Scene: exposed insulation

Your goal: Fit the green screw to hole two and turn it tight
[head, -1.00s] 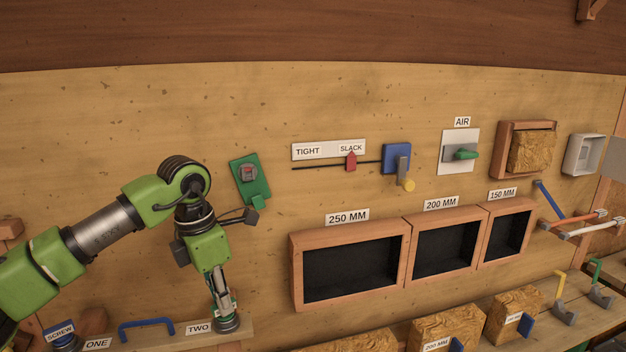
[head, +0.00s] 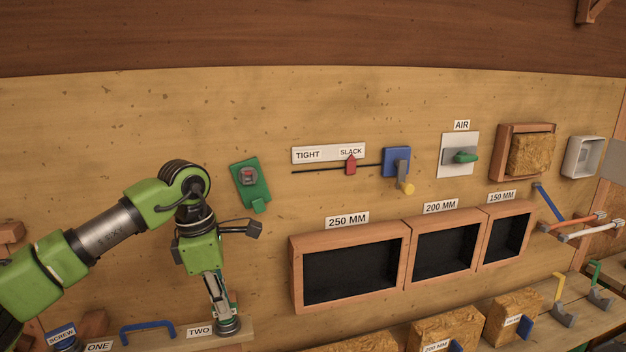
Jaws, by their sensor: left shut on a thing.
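My left gripper (head: 224,312) points down at the ledge beside the "TWO" label (head: 199,331). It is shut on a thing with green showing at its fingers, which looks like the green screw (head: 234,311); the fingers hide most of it. Directly below is a dark round collar (head: 228,327) on the ledge, at hole two. The fingertips are at or just above this collar; I cannot tell how deep the screw sits. The hole itself is hidden. My right gripper is out of view.
A blue handle (head: 147,327) and the "ONE" label (head: 98,346) are left on the ledge, with a blue "SCREW" piece (head: 62,337) beyond. The "250 MM" frame (head: 295,266) is right of the gripper. A green plate with a red button (head: 248,177) is above.

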